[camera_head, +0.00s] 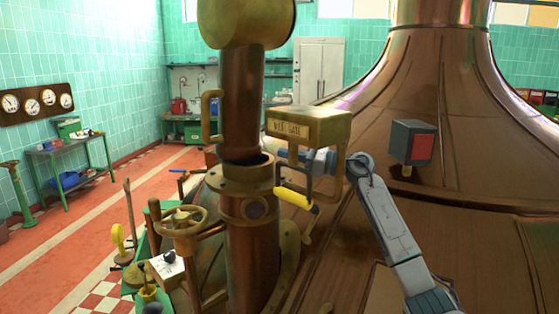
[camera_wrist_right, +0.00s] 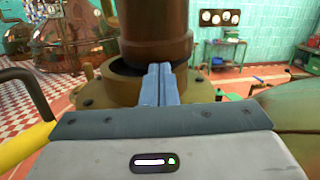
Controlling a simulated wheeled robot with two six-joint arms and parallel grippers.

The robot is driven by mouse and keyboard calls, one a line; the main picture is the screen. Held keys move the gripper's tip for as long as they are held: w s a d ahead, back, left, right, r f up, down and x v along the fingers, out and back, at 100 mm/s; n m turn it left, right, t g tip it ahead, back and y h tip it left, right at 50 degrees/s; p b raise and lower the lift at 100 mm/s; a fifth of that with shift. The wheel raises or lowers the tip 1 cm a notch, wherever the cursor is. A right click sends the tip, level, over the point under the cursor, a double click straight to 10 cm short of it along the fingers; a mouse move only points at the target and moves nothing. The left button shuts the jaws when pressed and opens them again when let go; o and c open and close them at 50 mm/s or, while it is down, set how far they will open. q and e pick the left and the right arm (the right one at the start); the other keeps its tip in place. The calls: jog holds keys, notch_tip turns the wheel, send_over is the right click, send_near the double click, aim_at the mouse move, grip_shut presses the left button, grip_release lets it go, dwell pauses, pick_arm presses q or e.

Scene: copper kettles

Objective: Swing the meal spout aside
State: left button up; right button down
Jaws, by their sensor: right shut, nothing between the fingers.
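The meal spout (camera_head: 241,100) is an upright copper pipe with a brass head (camera_head: 245,22) and a brass loop handle (camera_head: 211,117) on its left. Its lower end hangs just above a brass collar (camera_head: 245,180), partly to the left of the collar's opening. In the right wrist view the spout (camera_wrist_right: 155,32) stands just beyond my fingertips, over the collar ring (camera_wrist_right: 105,87). My right gripper (camera_head: 281,155) is shut and empty beside the spout's lower end; it also shows in the wrist view (camera_wrist_right: 160,72). I cannot tell whether it touches the pipe. My left gripper is not in view.
A brass box (camera_head: 308,125) with a label and frame stands in front of my right gripper. A yellow-handled lever (camera_head: 294,199) sits below it. A brass handwheel (camera_head: 184,220) is at lower left. The large copper kettle (camera_head: 450,120) fills the right; a dark box with red face (camera_head: 411,142) stands there.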

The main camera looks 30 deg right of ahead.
pick_arm(q)
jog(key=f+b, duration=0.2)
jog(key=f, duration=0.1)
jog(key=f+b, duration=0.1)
jog(key=b, duration=0.1)
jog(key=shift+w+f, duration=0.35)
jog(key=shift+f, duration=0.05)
pick_arm(e)
jog(key=v, duration=0.9)
jog(key=shift+d, duration=0.1)
pick_arm(q)
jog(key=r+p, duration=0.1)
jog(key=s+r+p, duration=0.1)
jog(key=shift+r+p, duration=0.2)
jog(key=shift+p, duration=0.1)
pick_arm(e)
jog(key=r+g+h, duration=0.1)
jog(key=s+r+g+h, duration=0.1)
jog(key=r, duration=0.1)
jog(key=shift+r+m+h, duration=0.3)
jog(key=shift+m+h, duration=0.1)
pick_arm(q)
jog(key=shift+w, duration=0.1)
pick_arm(e)
jog(key=shift+w, duration=0.1)
